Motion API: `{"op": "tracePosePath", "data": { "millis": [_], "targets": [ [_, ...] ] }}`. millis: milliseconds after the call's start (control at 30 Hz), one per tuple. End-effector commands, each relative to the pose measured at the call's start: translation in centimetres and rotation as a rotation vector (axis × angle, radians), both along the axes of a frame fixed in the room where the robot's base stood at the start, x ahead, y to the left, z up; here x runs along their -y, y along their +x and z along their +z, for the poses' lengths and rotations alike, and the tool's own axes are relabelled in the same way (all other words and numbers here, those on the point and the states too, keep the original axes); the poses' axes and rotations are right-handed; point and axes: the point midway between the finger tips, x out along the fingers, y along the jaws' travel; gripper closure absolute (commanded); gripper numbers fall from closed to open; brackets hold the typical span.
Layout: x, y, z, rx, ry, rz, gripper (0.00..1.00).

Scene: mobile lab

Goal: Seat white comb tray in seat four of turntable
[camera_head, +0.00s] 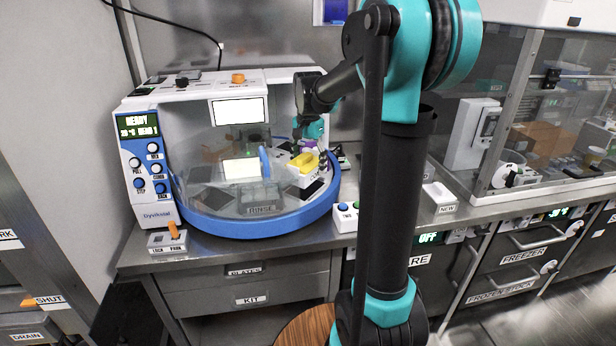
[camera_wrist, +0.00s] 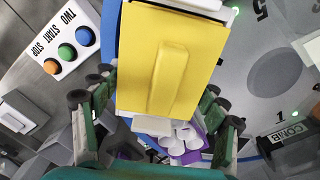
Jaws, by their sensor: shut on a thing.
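My gripper (camera_wrist: 155,112) has its green and black fingers on both sides of a white tray with a yellow, ridged top piece. In the wrist view the yellow top (camera_wrist: 168,62) hides most of the white tray (camera_wrist: 197,5). In the head view the white tray (camera_head: 298,178) shows under the yellow piece, at the right side of the turntable. My gripper (camera_head: 303,146) is above it there. The grey turntable (camera_wrist: 292,65) carries numbers 5 and 1 and a COMB label. I cannot tell which seat lies under the tray, or whether the tray touches it.
A purple holder (camera_wrist: 190,152) with several white round pieces is below the gripper. The blue rim (camera_head: 235,228) and clear cover surround the turntable. A button box (camera_wrist: 66,42) stands outside it. A glass-fronted cabinet (camera_head: 555,110) stands at the right.

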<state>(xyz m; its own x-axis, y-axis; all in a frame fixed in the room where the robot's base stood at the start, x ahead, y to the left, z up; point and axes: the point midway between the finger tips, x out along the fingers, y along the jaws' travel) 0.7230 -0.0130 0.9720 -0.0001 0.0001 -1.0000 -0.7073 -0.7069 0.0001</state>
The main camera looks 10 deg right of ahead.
Motion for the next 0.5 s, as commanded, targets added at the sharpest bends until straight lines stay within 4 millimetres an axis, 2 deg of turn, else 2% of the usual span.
{"op": "tracePosePath", "data": {
  "millis": [167,333,500],
  "targets": [
    [0.0,0.0,-1.4,0.000,0.000,0.000,0.56],
    [0.0,0.0,-3.7,0.000,0.000,0.000,0.56],
    [0.0,0.0,-4.5,0.000,0.000,0.000,0.56]
  ]
}}
